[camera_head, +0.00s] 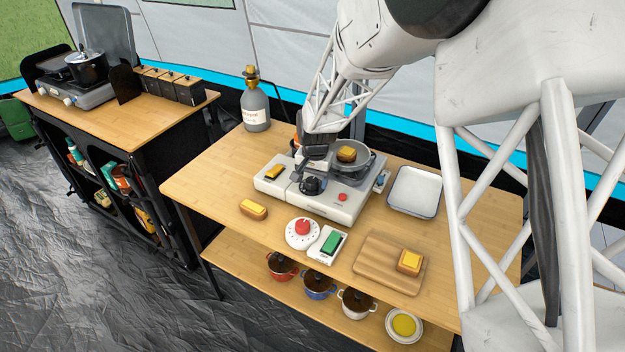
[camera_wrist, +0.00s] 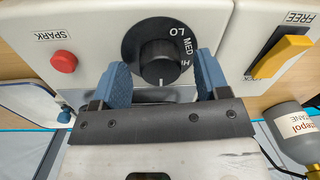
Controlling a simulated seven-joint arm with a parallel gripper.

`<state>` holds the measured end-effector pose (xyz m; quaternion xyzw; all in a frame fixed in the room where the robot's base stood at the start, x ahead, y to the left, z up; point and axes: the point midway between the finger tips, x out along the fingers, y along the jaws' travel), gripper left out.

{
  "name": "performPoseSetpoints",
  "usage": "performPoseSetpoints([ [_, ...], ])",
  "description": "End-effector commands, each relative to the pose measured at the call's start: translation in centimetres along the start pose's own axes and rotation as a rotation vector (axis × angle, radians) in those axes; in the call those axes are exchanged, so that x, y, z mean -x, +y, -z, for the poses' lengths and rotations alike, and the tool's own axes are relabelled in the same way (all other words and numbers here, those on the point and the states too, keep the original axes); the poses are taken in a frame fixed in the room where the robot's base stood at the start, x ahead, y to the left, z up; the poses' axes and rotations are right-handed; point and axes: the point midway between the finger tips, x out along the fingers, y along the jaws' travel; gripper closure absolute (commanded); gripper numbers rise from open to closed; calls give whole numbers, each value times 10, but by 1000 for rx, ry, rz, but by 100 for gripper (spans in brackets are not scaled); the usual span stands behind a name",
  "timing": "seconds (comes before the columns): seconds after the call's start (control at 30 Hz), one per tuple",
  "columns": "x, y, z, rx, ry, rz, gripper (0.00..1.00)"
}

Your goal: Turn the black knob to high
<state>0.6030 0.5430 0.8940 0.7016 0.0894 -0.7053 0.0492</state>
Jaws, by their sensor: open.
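The black knob (camera_wrist: 158,62) is on the front of the white stove (camera_head: 328,205), and it also shows in the head view (camera_head: 311,186). Its dark dial is marked LO, MED and HI around the right side in the wrist view. A white pointer line on the knob faces down in that view, below the HI mark. My gripper (camera_wrist: 162,72) is open. Its two blue fingers stand on either side of the knob, with a visible gap on each side. The lower edge of the dial is partly hidden by my gripper.
In the wrist view, a red SPARK button (camera_wrist: 64,61) is left of the knob and a yellow lever (camera_wrist: 284,56) right. A pan (camera_head: 366,166) sits on the stove. A white tray (camera_head: 415,192), a timer (camera_head: 290,238) and a cutting board (camera_head: 374,266) are nearby.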

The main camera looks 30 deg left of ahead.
Motion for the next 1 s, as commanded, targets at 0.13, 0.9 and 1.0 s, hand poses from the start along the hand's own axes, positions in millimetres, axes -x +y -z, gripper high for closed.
performPoseSetpoints([
  [0.13,-5,0,0,0,-1,-1,31],
  [0.9,-6,0,0,5,-1,0,80],
  [1.0,-6,0,0,18,-1,0,80],
])
